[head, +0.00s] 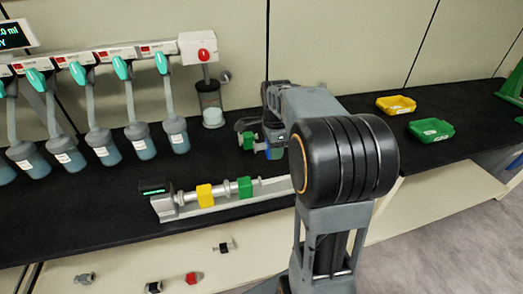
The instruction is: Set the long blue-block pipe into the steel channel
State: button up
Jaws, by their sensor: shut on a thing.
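The steel channel (235,206) lies along the front of the black bench, left of my arm. Pipe pieces with a yellow block (205,195) and a green block (245,187) sit in its left and middle part. Its right end passes behind my arm. My gripper (264,143) is shut on the long blue-block pipe, behind and above the channel. The pipe's blue block (275,153) shows only as a small patch, and most of the pipe is hidden by my arm. A green part (248,140) shows beside the gripper; I cannot tell what it belongs to.
A rack of several blue-filled flasks (140,140) stands at the left, with a red-knobbed unit (198,48) at its end. A yellow tray (396,104) and a green tray (431,130) lie at the right. A small display box (155,189) stands at the channel's left end.

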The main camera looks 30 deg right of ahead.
jog(key=shift+s+d+f+b, duration=0.1)
jog(key=shift+s+f+b, duration=0.15)
jog(key=shift+s+b, duration=0.4)
jog(key=shift+s+d+f+b, duration=0.1)
jog(key=shift+s+f+b, duration=0.2)
jog(key=shift+s, duration=0.7)
jog(key=shift+s+f+b, duration=0.2)
jog(key=shift+s+b, duration=0.35)
jog(key=shift+s, duration=0.25)
jog(key=shift+p, duration=0.4)
jog(key=shift+f+b, duration=1.95)
jog(key=shift+f, duration=1.2)
dwell(2.0)
